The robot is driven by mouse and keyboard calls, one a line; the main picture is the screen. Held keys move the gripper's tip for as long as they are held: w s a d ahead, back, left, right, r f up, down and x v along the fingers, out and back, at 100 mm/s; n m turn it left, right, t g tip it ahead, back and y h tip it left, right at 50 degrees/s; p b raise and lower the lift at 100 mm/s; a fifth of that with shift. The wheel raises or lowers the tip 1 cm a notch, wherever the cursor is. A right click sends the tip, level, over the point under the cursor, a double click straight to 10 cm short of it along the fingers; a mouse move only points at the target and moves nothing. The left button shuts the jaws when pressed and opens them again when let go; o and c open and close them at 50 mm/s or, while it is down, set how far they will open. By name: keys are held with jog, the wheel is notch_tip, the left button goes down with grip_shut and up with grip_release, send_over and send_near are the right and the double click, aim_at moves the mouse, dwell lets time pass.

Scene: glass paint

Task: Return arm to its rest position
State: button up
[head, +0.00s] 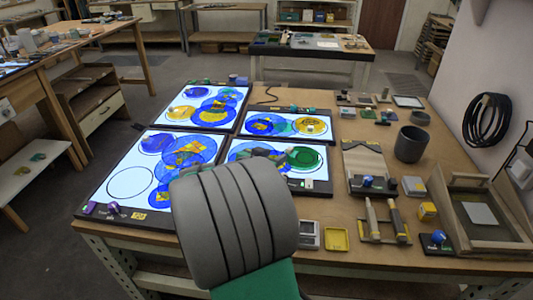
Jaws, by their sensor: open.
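A large grey ribbed part of my arm, with a green section below it, fills the front middle of the head view. It stands in front of the near edge of the workbench (350,240) and hides part of it. I cannot make out my gripper; a small dark shape shows just past the arm's top edge, but I cannot tell what it is. Lit glass-paint panels lie on the bench: back left (202,107), front left (128,183), back right (288,125) and front right (316,170). They carry blue, yellow and green discs.
On the right of the bench stand a dark grey cup (409,144), a rack with brush-like tools (384,219), a yellow square dish (337,239) and a wooden tray (481,215). A coiled black cable (487,121) hangs on the wall. Another bench (311,51) stands behind.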

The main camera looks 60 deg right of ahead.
jog(key=w+a+y, duration=0.1)
jog(key=a, duration=0.1)
jog(key=w+a+n+t, duration=0.1)
jog(key=w+a, duration=0.1)
jog(key=a, duration=0.1)
jog(key=w+a+n+y, duration=0.1)
jog(key=w+a, duration=0.1)
jog(key=shift+w+a+f+t+y+p, duration=0.15)
jog(key=shift+a+f+t+y+p, duration=0.15)
jog(key=shift+f+t+p, duration=0.1)
jog(key=w+a+n+y, duration=0.1)
jog(key=a, duration=0.3)
jog(key=w+a+n+t+y, duration=0.1)
jog(key=a+n+y, duration=0.1)
jog(key=a, duration=0.3)
jog(key=w+a+n+y, duration=0.1)
jog(key=w+a+n, duration=0.1)
jog(key=a, duration=0.3)
jog(key=shift+w+a+f+t+y+p, duration=0.1)
jog(key=shift+f+t+y+p, duration=0.2)
jog(key=shift+f+t+p, duration=0.1)
jog(key=s+a+n+y, duration=0.3)
jog(key=a+n, duration=0.1)
jog(key=a, duration=0.6)
jog(key=s+a+n+g+y+p, duration=0.1)
jog(key=a+n, duration=0.4)
jog(key=a, duration=0.6)
jog(key=shift+s+r+y, duration=0.45)
jog(key=shift+s+y, duration=0.45)
jog(key=shift+y, duration=0.1)
